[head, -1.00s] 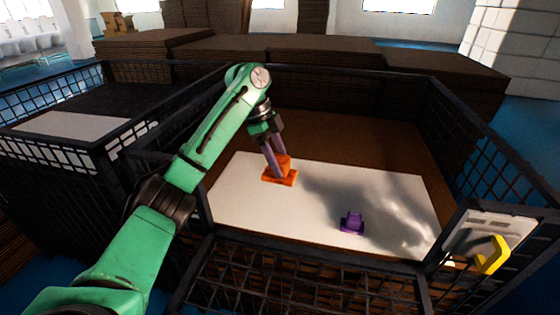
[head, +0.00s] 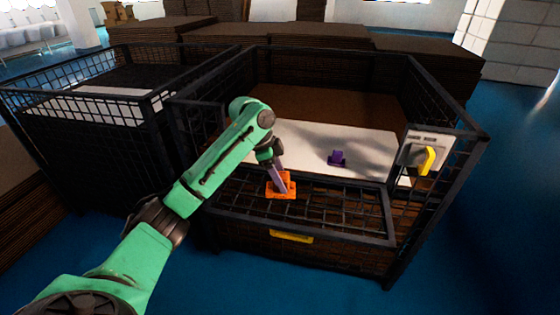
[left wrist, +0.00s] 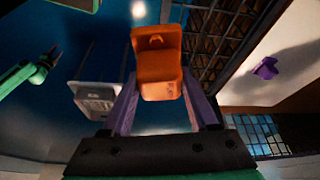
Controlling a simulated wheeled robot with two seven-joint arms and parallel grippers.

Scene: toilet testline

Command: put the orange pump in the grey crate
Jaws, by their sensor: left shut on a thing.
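The orange pump (head: 281,185) is between the purple fingers of my left gripper (head: 279,178), which is shut on it. It shows in front of the cage's front mesh panel in the head view. In the left wrist view the orange pump (left wrist: 158,62) sits between both fingertips, tilted, clear of any surface. A pale grey box-like thing (left wrist: 95,98) shows at the left there; I cannot tell whether it is the grey crate.
A dark mesh cage (head: 390,205) has a white board (head: 375,146) inside with a purple part (head: 337,158) on it. A panel with a yellow handle (head: 427,160) hangs at its right front. A second mesh cage (head: 80,150) stands left. Blue floor is open in front and right.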

